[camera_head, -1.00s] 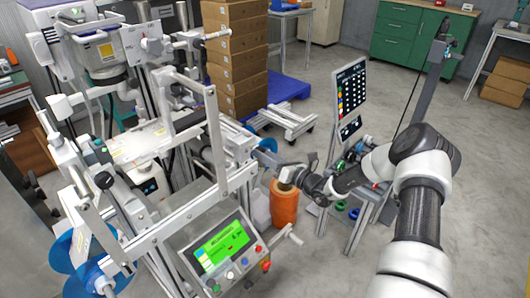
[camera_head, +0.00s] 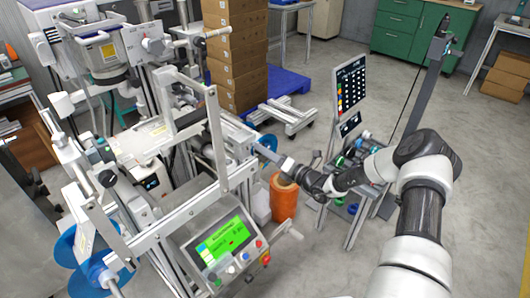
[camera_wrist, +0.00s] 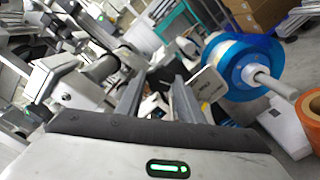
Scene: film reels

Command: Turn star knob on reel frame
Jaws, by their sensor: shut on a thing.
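The reel frame (camera_head: 222,150) is the light metal frame of the machine at left centre in the head view. My gripper (camera_head: 262,149) reaches left to its right side, above the orange roll. In the wrist view my gripper's two fingers (camera_wrist: 158,84) point ahead into the machine, a gap showing between them. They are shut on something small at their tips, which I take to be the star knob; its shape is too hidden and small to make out. A blue reel (camera_wrist: 238,62) on a pale shaft is right of the fingers.
The orange roll (camera_head: 284,200) stands below my gripper, and shows at the right in the wrist view. A control box with a green screen (camera_head: 222,240) juts out in front. A panel stand (camera_head: 349,95) is close to my arm. Open floor lies behind it.

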